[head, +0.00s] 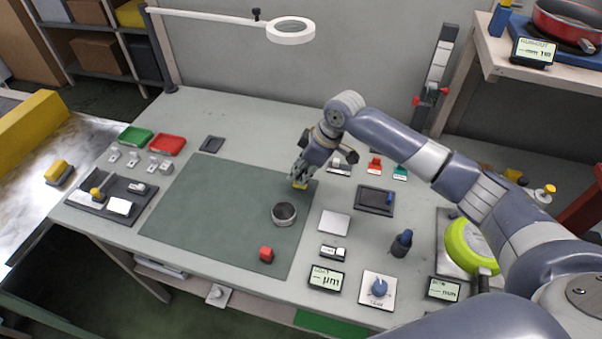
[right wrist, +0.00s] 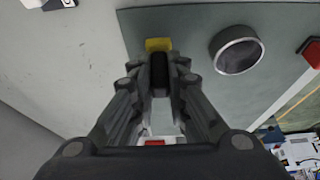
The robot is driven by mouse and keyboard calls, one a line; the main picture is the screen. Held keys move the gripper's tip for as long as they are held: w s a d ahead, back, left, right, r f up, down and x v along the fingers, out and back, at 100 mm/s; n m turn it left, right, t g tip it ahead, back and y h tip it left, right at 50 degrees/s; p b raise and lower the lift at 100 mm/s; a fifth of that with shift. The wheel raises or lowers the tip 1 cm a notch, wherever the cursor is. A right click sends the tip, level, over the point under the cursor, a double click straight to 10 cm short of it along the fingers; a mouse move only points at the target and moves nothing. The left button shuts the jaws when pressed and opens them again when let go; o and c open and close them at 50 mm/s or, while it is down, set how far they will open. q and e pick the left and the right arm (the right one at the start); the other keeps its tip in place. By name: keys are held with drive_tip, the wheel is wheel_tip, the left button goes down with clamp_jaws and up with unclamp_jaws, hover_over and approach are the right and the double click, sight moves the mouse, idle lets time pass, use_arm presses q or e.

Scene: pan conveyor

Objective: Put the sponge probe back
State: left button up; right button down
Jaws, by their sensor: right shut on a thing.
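My right gripper (head: 299,174) is shut on the sponge probe, whose yellow end (head: 300,186) shows just below the fingers, over the right back part of the green mat (head: 190,215). In the right wrist view the fingers (right wrist: 172,75) close around a dark part, with the yellow end (right wrist: 158,44) just beyond the tips. I cannot tell whether the yellow end touches the mat. My left gripper is not in view.
A round metal ring or pan (head: 284,213) and a red block (head: 266,254) are on the mat. A dark tray (head: 375,201) lies right of it. A black tray with tools (head: 125,215) is at the left. A ring lamp (head: 290,31) hangs behind. The mat's left half is clear.

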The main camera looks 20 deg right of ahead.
drive_tip(key=shift+f, duration=0.75)
drive_tip(key=shift+f, duration=0.1)
drive_tip(key=c, duration=1.6)
unclamp_jaws()
drive_tip(key=b+v, duration=0.1)
drive_tip(key=v, duration=1.1)
